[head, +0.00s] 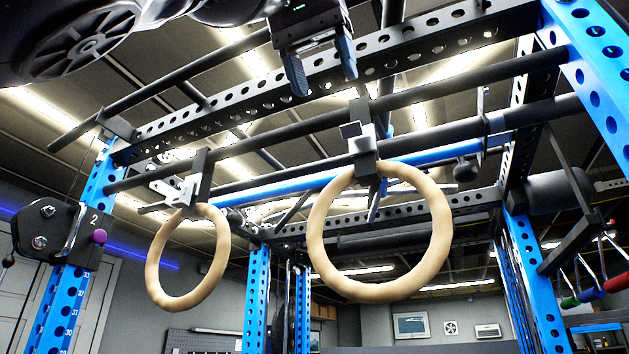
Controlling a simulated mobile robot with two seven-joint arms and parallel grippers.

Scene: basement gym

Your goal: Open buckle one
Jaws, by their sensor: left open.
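Two wooden gym rings hang by black straps from a dark bar of the blue rack. The right ring (318,232) is nearer and larger, and the left ring (153,262) hangs lower left. A metal buckle (362,143) sits on the strap above the right ring. Another buckle (184,190) sits on the strap above the left ring. I cannot tell which is buckle one or whether either is open. My left gripper (325,83) is open and empty at the top, fingers pointing down, above the right ring's buckle in the picture. My right gripper is not in view.
Dark horizontal bars (417,94) and a perforated beam (225,103) cross close around the gripper. Blue uprights (256,297) stand below. A black pulley plate (44,229) is at left, and coloured handles (590,294) hang at right. The space inside the rings is open.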

